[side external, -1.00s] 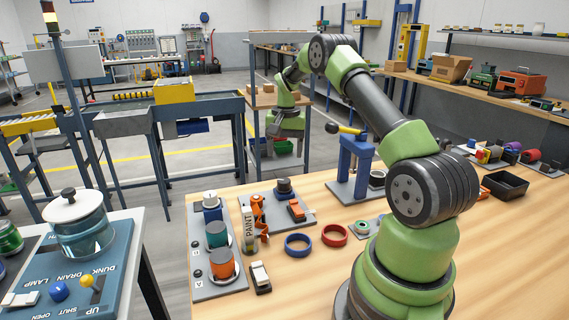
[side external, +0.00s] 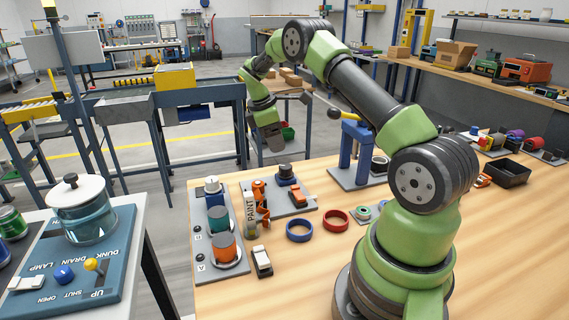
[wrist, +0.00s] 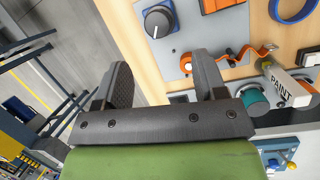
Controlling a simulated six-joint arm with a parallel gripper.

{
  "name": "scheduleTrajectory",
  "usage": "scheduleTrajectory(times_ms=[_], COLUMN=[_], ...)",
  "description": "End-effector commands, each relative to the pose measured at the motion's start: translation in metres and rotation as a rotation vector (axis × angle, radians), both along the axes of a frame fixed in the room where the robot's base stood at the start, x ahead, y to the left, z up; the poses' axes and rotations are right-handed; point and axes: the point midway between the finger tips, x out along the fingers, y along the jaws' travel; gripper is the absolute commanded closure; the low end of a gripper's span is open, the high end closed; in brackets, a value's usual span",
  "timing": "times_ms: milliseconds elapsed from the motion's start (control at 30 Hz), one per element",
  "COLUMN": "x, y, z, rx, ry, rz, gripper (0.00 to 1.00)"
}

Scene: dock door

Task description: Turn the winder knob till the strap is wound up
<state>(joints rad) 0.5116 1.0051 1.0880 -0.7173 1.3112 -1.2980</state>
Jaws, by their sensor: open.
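A black round knob (wrist: 157,20) with a white pointer stands on a grey plate (wrist: 180,42) beyond my fingertips in the wrist view; it also shows in the side view (side external: 285,171). An orange strip (wrist: 238,52), seemingly the strap, runs out to the right from an orange round part (wrist: 187,63) beside the knob; in the side view it is an orange shape (side external: 261,196). My gripper (wrist: 162,72) is open and empty, its two dark fingers apart. In the side view my gripper (side external: 269,141) hangs above and behind the knob, not touching it.
A blue ring (side external: 300,230) and a red ring (side external: 335,220) lie on the bench. A board with teal (side external: 218,219) and orange (side external: 225,246) cylinders is at the bench's left edge. A blue press (side external: 356,152) stands right of the knob.

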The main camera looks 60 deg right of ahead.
Motion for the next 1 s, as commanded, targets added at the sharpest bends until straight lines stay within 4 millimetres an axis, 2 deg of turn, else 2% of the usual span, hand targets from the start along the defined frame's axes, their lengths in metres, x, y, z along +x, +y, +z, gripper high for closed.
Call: scheduleTrajectory(times_ms=[33, 100, 233, 367, 800, 1000], x=[0.002, 0.004, 0.006, 0.004, -0.012, -0.014], y=[0.003, 0.005, 0.006, 0.002, -0.022, -0.026], z=[0.000, 0.001, 0.000, -0.009, -0.078, -0.090], rx=[0.000, 0.002, 0.005, 0.007, 0.008, 0.006], ry=[0.042, 0.089, 0.139, 0.151, 0.147, 0.145], rz=[0.119, 0.252, 0.383, 0.407, 0.403, 0.403], gripper=[0.35, 0.35, 0.35, 0.35, 0.35, 0.35])
